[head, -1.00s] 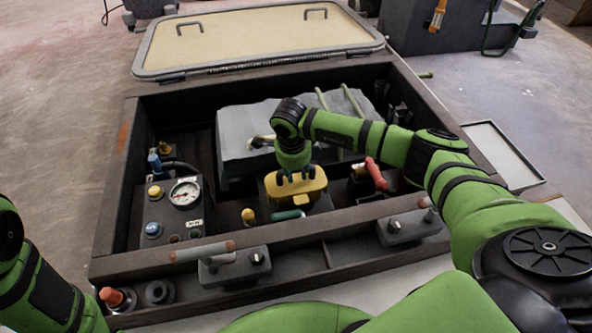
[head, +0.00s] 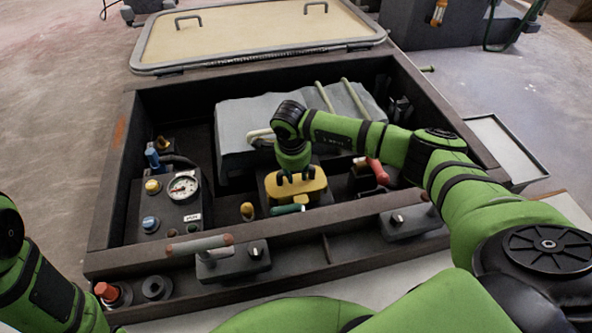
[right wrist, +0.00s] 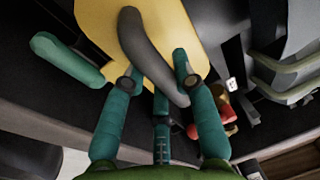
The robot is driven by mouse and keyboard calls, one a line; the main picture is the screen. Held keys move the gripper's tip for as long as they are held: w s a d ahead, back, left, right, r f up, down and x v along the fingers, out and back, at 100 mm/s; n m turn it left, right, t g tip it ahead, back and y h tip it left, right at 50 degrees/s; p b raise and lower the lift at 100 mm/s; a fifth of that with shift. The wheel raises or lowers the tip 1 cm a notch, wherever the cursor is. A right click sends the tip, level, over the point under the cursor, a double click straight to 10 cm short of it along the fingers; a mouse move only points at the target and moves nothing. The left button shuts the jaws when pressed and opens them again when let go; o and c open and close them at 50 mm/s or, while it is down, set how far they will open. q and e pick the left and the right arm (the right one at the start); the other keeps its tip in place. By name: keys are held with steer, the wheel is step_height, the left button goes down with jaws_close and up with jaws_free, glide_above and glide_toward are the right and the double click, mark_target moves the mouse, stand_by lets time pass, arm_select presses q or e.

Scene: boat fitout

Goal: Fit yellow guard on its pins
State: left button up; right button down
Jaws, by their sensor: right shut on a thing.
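The yellow guard (head: 312,186) is a rounded yellow cover in the middle of the open bay, above a dark block. My right gripper (head: 297,175) is over it from above. In the right wrist view, the guard (right wrist: 198,22) fills the top, with a curved dark grey handle (right wrist: 143,45) across it. The fingers of my right gripper (right wrist: 160,75) are shut on this handle. The pins are hidden under the guard, and I cannot tell whether it is seated on them. My left gripper is out of view; only left arm links show.
A green handle (head: 287,209) lies close in front of the guard. A red handle (head: 377,171) is to its right, and a gauge box (head: 168,205) to the left. A grey engine cover (head: 235,130) stands behind. The dark bay frame (head: 115,180) surrounds everything.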

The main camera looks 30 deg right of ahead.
steer(key=shift+f+b, duration=0.65)
steer(key=shift+f, duration=0.35)
steer(key=c, duration=0.9)
jaws_free()
steer(key=r, duration=0.4)
steer(key=s+a+r, duration=0.1)
steer(key=r, duration=0.7)
steer(key=shift+s+a, duration=0.15)
steer(key=shift+a, duration=0.1)
steer(key=shift+f, duration=0.1)
